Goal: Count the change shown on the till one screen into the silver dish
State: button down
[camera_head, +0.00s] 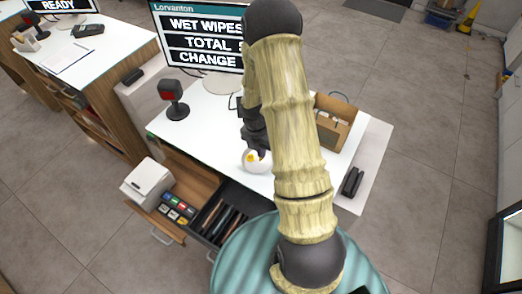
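The till screen (200,42) stands at the back of the white counter and reads "WET WIPES", "TOTAL" and "CHANGE". My arm covers its right part, so the amounts are hidden. A small round, pale dish-like thing (249,165) with an orange-yellow spot sits on the counter, partly behind my arm; I cannot tell for sure that it is the silver dish. My dark gripper (260,150) points down right at it. Its fingertips are mostly hidden, and I cannot tell whether it holds anything. An open till drawer (225,215) with dark compartments sticks out at the front.
A white printer (148,184) and several small coloured packs (178,208) are left of the drawer. A card reader (173,100) stands at the counter's left. A brown box (336,122) and a black stapler-like object (352,182) are right of my arm. Bare counter (205,135) lies left of my gripper.

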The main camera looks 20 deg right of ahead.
jog(key=c, duration=1.6)
grip_release()
notch_tip(320, 180, up, 17)
jog(key=w+a+b, duration=0.1)
jog(key=b, duration=0.2)
jog(key=shift+w+r, duration=0.15)
jog(key=shift+w, duration=0.2)
jog(key=shift+a, duration=0.1)
notch_tip(320, 180, up, 6)
jog(key=p, duration=0.6)
jog(key=shift+p, duration=0.35)
jog(key=shift+a, duration=0.1)
